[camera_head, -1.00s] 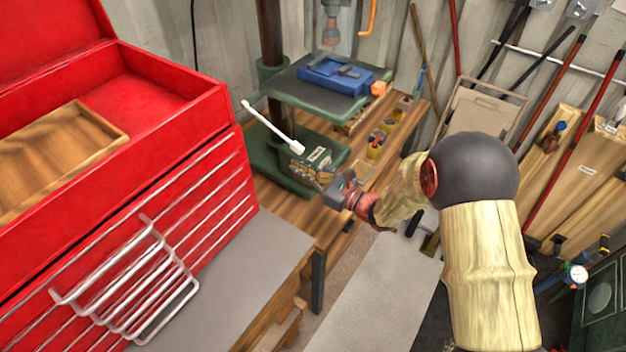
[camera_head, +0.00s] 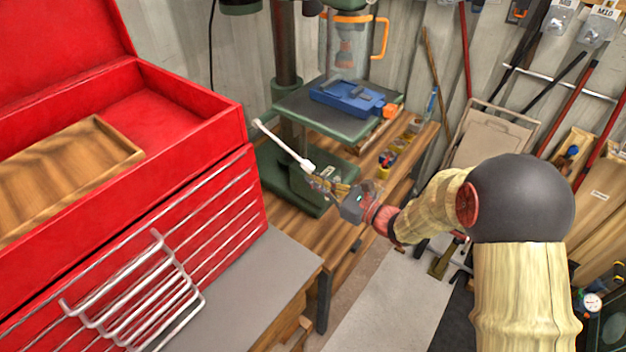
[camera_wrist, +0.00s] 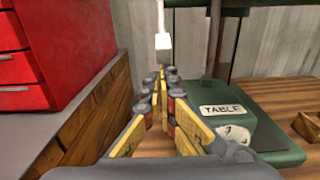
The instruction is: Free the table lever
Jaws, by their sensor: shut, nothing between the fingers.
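The table lever (camera_head: 281,143) is a thin white rod slanting up to the left, with a white block at its lower right end. In the wrist view the lever (camera_wrist: 163,42) hangs straight ahead, its block just above my fingertips. My gripper (camera_head: 318,180) is at the drill press base, just below and right of that block. In the wrist view the yellow fingers of my gripper (camera_wrist: 163,74) come together and hold nothing. I cannot tell whether they touch the block. A TABLE label (camera_wrist: 221,109) sits on a green housing to the right of the fingers.
The green press table (camera_head: 290,101) carries a blue vise (camera_head: 348,98) above the lever. A red tool chest (camera_head: 200,165) stands close on the left. The wooden bench (camera_head: 290,220) lies below, with yellow bins (camera_head: 387,157) at the right.

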